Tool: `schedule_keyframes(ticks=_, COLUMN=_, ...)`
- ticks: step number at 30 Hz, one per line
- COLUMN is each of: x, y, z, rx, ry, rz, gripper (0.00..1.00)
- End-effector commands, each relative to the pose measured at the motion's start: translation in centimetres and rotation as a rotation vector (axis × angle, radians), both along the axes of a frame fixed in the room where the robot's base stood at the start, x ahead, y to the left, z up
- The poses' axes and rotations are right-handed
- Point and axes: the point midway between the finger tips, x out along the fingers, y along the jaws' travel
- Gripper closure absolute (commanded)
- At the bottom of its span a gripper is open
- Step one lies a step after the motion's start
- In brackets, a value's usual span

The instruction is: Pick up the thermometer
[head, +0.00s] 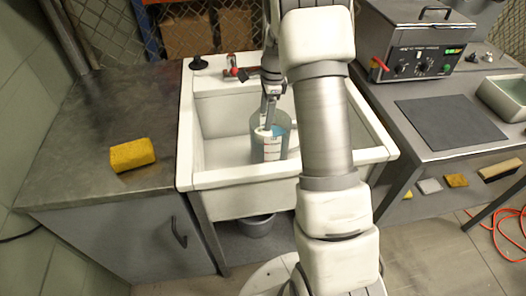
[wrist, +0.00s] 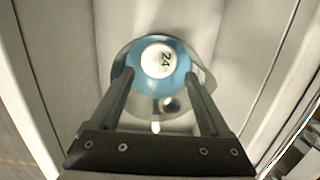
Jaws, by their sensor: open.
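The thermometer appears to be the round white piece marked "24" (wrist: 160,61), seen from above in the wrist view. It sits over blue water in a clear round tank (wrist: 133,52). In the head view the tank (head: 284,126) stands inside the white sink, and a white part with red marks (head: 271,150) shows through its wall. My gripper (wrist: 159,76) is open, with its two fingers pointing down at the tank, one towards each side of the white piece. In the head view the gripper (head: 268,118) is over the tank's mouth. Whether the fingers touch anything cannot be told.
The sink (head: 235,178) has raised walls around the tank, and a tap with a red handle (head: 240,74) stands at its back. A yellow sponge (head: 132,155) lies on the left counter. A control box (head: 415,45) and a dark mat (head: 450,122) are on the right bench.

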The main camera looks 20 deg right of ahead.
Motion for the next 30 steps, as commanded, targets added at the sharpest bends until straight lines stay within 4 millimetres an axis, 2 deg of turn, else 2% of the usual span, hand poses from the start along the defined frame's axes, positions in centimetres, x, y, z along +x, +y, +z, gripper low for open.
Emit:
schedule_keyframes(ticks=1, x=0.0, y=0.1, z=-1.2, rx=0.002, ry=0.003, rz=0.0, gripper=0.19)
schedule_keyframes(ticks=3, x=0.0, y=0.3, z=-2.3, rx=0.002, ry=0.003, rz=0.001, gripper=0.19)
schedule_keyframes(ticks=13, x=0.0, y=0.5, z=-4.4, rx=0.0, ry=0.002, rz=0.001, gripper=0.19)
schedule_keyframes(ticks=21, x=-0.1, y=0.8, z=-8.3, rx=0.0, ry=0.002, rz=0.001, gripper=0.19)
schedule_keyframes(ticks=29, x=0.0, y=0.8, z=-8.7, rx=0.0, ry=-0.001, rz=0.002, gripper=0.19)
schedule_keyframes(ticks=30, x=0.0, y=0.9, z=-8.7, rx=0.0, ry=-0.001, rz=0.002, gripper=0.25)
